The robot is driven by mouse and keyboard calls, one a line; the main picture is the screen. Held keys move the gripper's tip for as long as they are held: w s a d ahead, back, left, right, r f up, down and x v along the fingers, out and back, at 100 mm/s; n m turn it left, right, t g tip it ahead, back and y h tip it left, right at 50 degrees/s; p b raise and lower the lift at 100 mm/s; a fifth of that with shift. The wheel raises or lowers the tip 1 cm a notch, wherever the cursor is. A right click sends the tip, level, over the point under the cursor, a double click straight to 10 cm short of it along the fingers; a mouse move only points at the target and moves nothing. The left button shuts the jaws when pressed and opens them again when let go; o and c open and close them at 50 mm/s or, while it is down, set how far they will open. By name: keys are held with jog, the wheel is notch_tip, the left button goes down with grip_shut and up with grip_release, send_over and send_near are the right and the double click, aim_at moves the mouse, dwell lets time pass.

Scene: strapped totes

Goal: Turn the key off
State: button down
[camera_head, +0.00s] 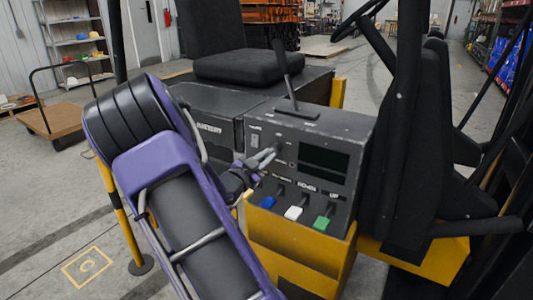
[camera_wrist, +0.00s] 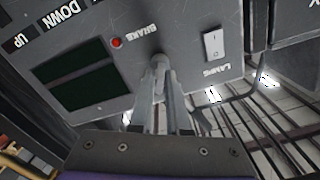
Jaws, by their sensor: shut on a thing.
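My gripper (camera_head: 268,158) reaches in from the left to the dark control panel (camera_head: 318,136) of the vehicle. In the wrist view my gripper (camera_wrist: 160,82) has its two grey fingers close together at the panel face, shut on the key. The key (camera_wrist: 160,61) shows only as a small grey rounded piece at the fingertips. Most of it is hidden between the fingers, so its turn angle cannot be told. A red light (camera_wrist: 117,43) labelled BRAKE sits beside it, and a white LAMPS rocker switch (camera_wrist: 212,45) sits on the other side.
A dark display (camera_head: 325,160) is right of the key. Blue (camera_head: 268,201), white (camera_head: 293,212) and green (camera_head: 322,222) levers stick out below. A black lever (camera_head: 287,85) rises from the panel top. A seat (camera_head: 248,66) is behind, and a black mast is at right.

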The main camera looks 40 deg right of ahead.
jog(key=n+p, duration=0.1)
jog(key=n, duration=0.4)
jog(key=shift+f, duration=0.1)
dwell(0.4)
jog(key=c, duration=1)
grip_release()
jog(key=shift+o, duration=0.2)
jog(key=v, duration=1.7)
jog(key=shift+s+a, duration=0.2)
jog(key=shift+a, duration=0.05)
